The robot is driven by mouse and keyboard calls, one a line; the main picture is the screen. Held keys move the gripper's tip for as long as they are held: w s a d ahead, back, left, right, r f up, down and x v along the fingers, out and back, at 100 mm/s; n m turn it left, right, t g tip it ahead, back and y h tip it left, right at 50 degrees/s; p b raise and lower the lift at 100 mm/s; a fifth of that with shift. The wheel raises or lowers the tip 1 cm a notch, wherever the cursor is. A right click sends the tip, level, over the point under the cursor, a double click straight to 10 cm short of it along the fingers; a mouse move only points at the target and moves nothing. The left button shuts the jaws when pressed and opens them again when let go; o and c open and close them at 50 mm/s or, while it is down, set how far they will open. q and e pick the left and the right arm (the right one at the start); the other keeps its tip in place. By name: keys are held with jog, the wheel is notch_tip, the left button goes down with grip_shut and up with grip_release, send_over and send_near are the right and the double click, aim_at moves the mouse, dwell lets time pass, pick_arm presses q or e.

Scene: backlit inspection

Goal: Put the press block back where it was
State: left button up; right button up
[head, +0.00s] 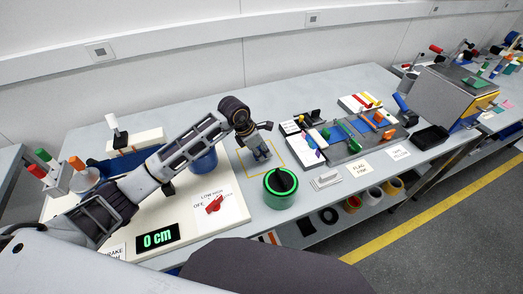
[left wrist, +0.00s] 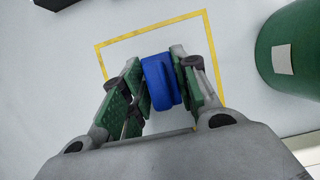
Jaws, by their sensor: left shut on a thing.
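My left gripper (head: 261,156) is over the yellow square outline (head: 241,169) on the grey table. In the left wrist view its two green-padded fingers (left wrist: 160,88) are shut on a small rounded blue block (left wrist: 157,82), which I take for the press block. The block shows inside the yellow outline (left wrist: 150,34) in that view. Whether it touches the table I cannot tell. In the head view the gripper mostly hides it. My right gripper is not in view.
A green cylinder with a black knob (head: 280,188) stands just right of the outline, also in the left wrist view (left wrist: 292,55).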

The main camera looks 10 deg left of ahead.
pick_arm(q)
jog(key=shift+f, duration=0.1)
jog(key=o, duration=0.9)
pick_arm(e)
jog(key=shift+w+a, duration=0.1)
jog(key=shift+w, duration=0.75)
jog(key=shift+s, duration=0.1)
